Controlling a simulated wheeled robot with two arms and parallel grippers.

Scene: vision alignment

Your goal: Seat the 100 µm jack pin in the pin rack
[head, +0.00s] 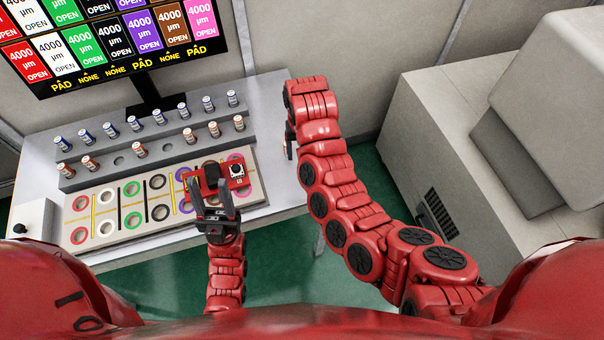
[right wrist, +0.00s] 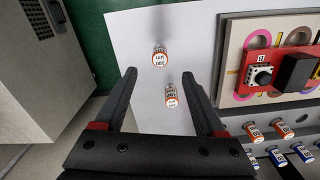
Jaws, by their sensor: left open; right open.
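The grey stepped pin rack (head: 100,172) stands on the table, with blue-topped pins in its back row and orange-ringed pins in front. Its front row shows two empty holes. In the right wrist view, an orange-ringed pin (right wrist: 160,57) apparently marked 100 is on the white table; a second orange-ringed pin (right wrist: 171,95), its label too small to read surely, is nearer the camera. My right gripper (right wrist: 159,76) is open, its fingers either side of this nearer pin; in the head view its arm mostly hides it. My left gripper (head: 211,188) is open at the red module.
The red module (head: 237,172) with a black knob lies on the beige board (head: 105,242) of coloured rings. A screen (head: 110,40) stands behind the rack and a white box (head: 32,215) at the left. A grey machine (head: 420,120) stands right, past a floor gap.

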